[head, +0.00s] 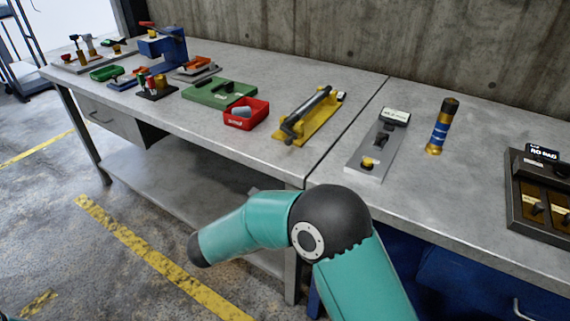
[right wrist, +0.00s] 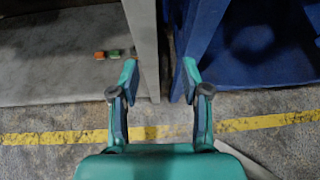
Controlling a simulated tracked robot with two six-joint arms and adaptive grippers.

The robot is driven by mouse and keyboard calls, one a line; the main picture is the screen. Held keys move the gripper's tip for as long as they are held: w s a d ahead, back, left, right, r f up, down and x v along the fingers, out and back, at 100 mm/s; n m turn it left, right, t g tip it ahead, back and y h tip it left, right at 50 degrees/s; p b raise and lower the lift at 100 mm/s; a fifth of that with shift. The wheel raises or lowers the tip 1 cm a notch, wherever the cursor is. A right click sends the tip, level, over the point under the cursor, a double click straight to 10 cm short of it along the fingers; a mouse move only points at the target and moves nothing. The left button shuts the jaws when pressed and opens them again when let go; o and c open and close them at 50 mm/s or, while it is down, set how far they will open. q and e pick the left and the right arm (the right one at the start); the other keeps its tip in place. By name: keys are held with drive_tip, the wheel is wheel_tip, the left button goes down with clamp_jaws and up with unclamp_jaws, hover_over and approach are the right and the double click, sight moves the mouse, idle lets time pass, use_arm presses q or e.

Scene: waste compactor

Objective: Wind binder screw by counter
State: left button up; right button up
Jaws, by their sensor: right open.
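A grey plate device (head: 373,150) lies on the right bench with a small labelled display box (head: 396,116) at its far end. A dark part sits in its middle and a brass knob (head: 367,162) at its near end. I cannot tell for certain whether these are the counter and binder screw. My right gripper (right wrist: 159,72) is open and empty in the right wrist view, pointing toward the benches' lower part above the floor. It is well away from the plate device. My left gripper is not in view.
A blue and gold cylinder (head: 439,128) stands right of the plate, and a dark tray unit (head: 540,190) farther right. A yellow-based tool (head: 308,115), red bin (head: 246,115) and green case (head: 218,93) are on the left bench. Bare benchtop surrounds the plate.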

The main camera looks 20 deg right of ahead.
sight(288, 142)
drive_tip(key=w+a+r+t+h+b, duration=0.1)
drive_tip(key=a+r+t+h, duration=0.1)
drive_tip(key=r, duration=0.5)
drive_tip(key=w+a+r+t+h+b, duration=0.1)
drive_tip(key=w+a+r+t+h, duration=0.1)
drive_tip(key=r, duration=0.4)
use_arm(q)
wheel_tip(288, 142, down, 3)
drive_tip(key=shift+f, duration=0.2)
use_arm(e)
drive_tip(key=shift+n, duration=0.3)
drive_tip(key=x, duration=1.1)
drive_tip(key=r+x, duration=0.1)
drive_tip(key=x, duration=0.4)
drive_tip(key=shift+w+d, duration=0.1)
drive_tip(key=shift+d, duration=0.3)
